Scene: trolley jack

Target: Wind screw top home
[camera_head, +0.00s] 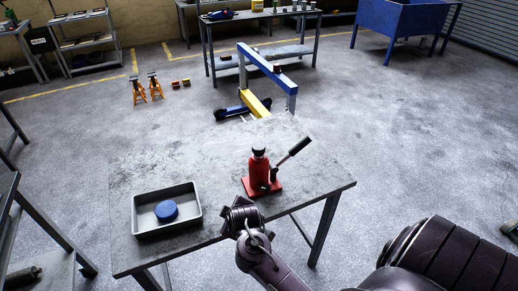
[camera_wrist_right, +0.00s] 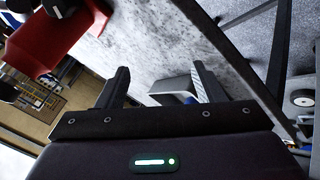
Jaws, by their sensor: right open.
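A red bottle jack (camera_head: 259,172) stands upright on the grey workbench (camera_head: 120,195), right of the middle. A pale collar and a dark screw top (camera_head: 258,152) show at its upper end. A dark lever with a pale shaft (camera_head: 292,152) slants up to the right from it. My right gripper (camera_head: 240,207) is near the bench's front edge, just in front and left of the jack. In the right wrist view its fingers (camera_wrist_right: 160,78) are spread with nothing between them, and the jack's red body (camera_wrist_right: 45,38) is at upper left. My left gripper is not seen.
A grey tray (camera_head: 137,214) with a round blue object (camera_head: 166,210) sits on the bench's left. The bench is clear behind the jack and tray. A blue and yellow hoist (camera_head: 265,66) stands on the floor beyond, with orange stands (camera_head: 154,86) to its left.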

